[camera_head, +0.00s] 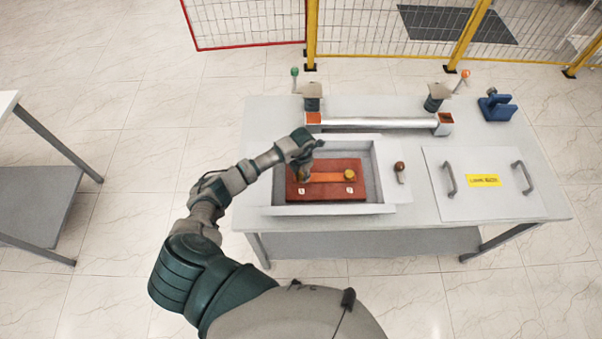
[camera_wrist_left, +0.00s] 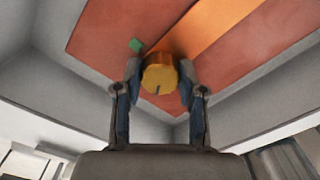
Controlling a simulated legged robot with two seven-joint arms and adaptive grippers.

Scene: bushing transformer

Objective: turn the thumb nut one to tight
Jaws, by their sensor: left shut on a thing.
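My left gripper (camera_head: 304,168) reaches into the open box from the left and is down at the left end of the orange bar (camera_head: 328,177). In the left wrist view the gripper (camera_wrist_left: 160,85) is shut on a yellow thumb nut (camera_wrist_left: 158,78), with one finger on each side of it. I take it for thumb nut one; in the head view my gripper mostly hides it. A second yellow thumb nut (camera_head: 350,175) sits at the bar's right end. The bar lies on a red-brown plate (camera_head: 328,193). My right gripper is not in view.
The grey box walls (camera_head: 378,208) surround the plate closely. A dark red knob (camera_head: 400,167) stands right of the box, then a panel with two handles (camera_head: 484,206). A horizontal bar with orange ends (camera_head: 380,125) lies behind, and a blue fixture (camera_head: 496,107) at back right.

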